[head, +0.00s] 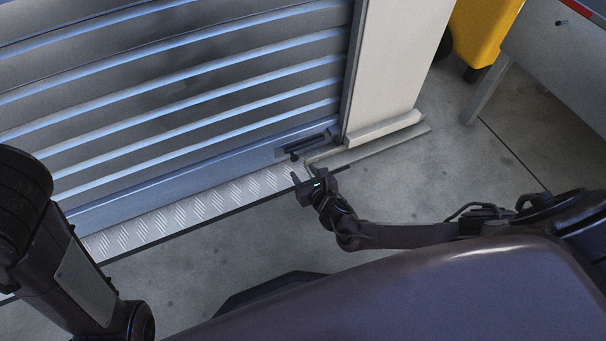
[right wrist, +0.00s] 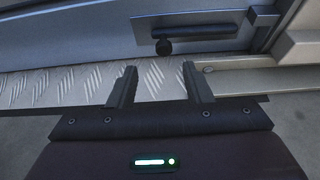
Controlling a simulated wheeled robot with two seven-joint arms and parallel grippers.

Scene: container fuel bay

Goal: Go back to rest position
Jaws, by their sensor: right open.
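My right gripper (head: 312,179) is at the lower right corner of a grey roller shutter (head: 190,100), above the edge of the tread plate sill. In the right wrist view its two fingers (right wrist: 152,84) stand apart with nothing between them. A dark latch handle (head: 306,144) is on the shutter's bottom rail, just beyond the fingertips. The handle also shows in the right wrist view (right wrist: 195,34), with its round knob, apart from the fingers. The shutter is down near the sill. My left arm comes in at the left of the head view; its gripper is out of the picture.
A tread plate sill (head: 190,207) runs along the shutter's foot. A pale door post (head: 398,65) with a low rail at its base stands right of the shutter. A yellow wheeled bin (head: 480,32) and a grey table (head: 560,60) are at the upper right. Concrete floor between them is clear.

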